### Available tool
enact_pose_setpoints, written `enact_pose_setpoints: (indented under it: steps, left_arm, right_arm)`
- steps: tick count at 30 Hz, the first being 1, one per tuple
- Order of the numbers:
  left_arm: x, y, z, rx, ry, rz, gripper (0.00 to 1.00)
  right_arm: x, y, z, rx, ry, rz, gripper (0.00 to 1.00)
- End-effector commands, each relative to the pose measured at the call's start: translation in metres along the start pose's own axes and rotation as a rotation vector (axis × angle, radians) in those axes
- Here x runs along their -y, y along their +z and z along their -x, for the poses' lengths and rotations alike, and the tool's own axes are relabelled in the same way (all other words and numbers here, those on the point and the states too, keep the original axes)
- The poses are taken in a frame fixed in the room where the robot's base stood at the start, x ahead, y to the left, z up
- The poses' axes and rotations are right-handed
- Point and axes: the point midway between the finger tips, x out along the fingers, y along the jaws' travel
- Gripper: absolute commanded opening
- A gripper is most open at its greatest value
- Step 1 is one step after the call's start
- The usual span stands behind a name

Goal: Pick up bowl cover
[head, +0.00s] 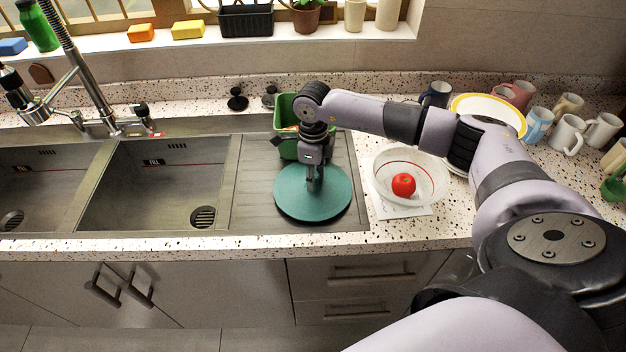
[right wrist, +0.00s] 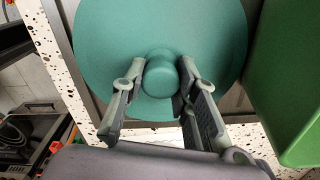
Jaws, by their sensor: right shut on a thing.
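The bowl cover (head: 335,200) is a round teal lid over the sink's ribbed drainboard in the head view. In the right wrist view, the bowl cover (right wrist: 215,30) shows with its round knob between the fingers. My right gripper (head: 314,186) comes down over the middle of the cover. In the right wrist view, my right gripper (right wrist: 160,85) is shut on the cover's knob. I cannot tell whether the cover touches the drainboard. My left gripper is not in view.
A white bowl (head: 432,172) with a red apple (head: 403,185) stands right of the drainboard. A green container (head: 286,112) stands behind the cover. Two sink basins (head: 150,185) lie left. Several mugs (head: 567,133) and a yellow-rimmed plate (head: 490,105) are at the right.

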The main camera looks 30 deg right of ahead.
Motion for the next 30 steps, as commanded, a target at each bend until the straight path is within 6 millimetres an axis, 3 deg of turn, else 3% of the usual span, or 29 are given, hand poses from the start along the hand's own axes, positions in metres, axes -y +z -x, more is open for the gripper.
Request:
enact_pose_setpoints:
  steps: [6,11,22,30]
  left_arm:
    - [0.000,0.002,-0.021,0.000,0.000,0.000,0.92]
    - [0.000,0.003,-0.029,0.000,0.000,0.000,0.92]
    - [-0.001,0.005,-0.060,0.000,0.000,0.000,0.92]
    - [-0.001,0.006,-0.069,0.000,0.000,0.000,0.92]
  right_arm:
    - [0.001,0.001,0.026,0.005,-0.005,0.002,0.00]
    - [-0.032,-0.011,0.024,-0.001,-0.001,0.006,0.00]
    - [-0.128,-0.038,0.024,0.001,0.000,0.008,0.00]
    - [-0.166,-0.049,0.027,0.000,-0.001,0.002,0.00]
